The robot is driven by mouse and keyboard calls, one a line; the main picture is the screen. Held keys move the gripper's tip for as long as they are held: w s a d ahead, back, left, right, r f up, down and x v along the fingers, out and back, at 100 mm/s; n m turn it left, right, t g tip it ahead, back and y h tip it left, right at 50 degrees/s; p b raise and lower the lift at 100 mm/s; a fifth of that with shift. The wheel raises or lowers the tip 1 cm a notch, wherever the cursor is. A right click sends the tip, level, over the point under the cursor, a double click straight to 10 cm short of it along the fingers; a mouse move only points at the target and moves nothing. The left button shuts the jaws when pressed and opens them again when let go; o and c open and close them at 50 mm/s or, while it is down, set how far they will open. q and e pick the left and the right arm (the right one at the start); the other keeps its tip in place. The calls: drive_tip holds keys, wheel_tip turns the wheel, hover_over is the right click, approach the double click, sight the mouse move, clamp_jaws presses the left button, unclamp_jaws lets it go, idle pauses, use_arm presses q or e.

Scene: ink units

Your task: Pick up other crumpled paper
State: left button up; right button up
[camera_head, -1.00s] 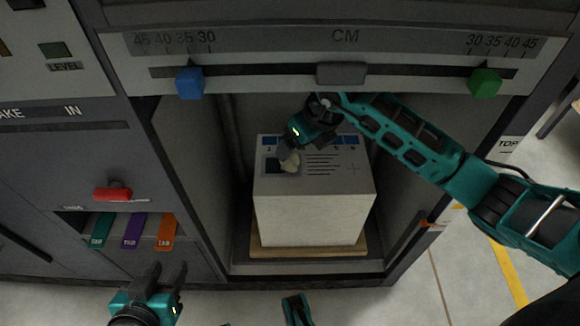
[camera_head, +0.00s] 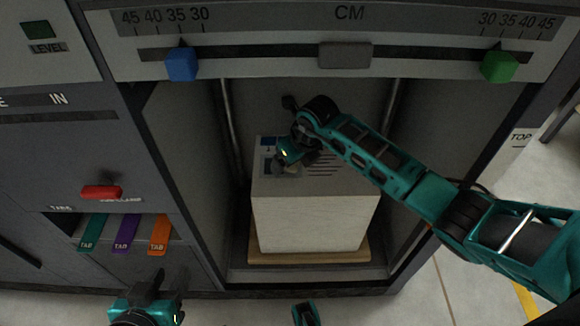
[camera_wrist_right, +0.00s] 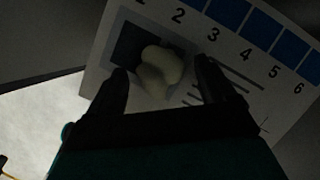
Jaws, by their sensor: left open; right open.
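A pale crumpled paper (camera_wrist_right: 160,70) lies on a dark printed square on top of the white block-like stack (camera_head: 315,222). In the right wrist view it sits between the two spread fingers of my right gripper (camera_wrist_right: 163,88), and I cannot tell whether they touch it. In the head view my right gripper (camera_head: 284,164) is low over the left part of the stack's top and hides the paper. My left gripper (camera_head: 168,284) is open and empty at the bottom left, in front of the cabinet, away from the stack.
The stack stands on a wooden board (camera_head: 310,256) inside a cabinet bay with walls on both sides. Above it runs a CM scale with a blue slider (camera_head: 181,64), a grey block (camera_head: 344,55) and a green slider (camera_head: 499,66). Colored tabs (camera_head: 124,233) and a red handle (camera_head: 101,192) are at left.

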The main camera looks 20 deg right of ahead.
drive_tip(key=shift+f, duration=0.1)
drive_tip(key=c, duration=1.1)
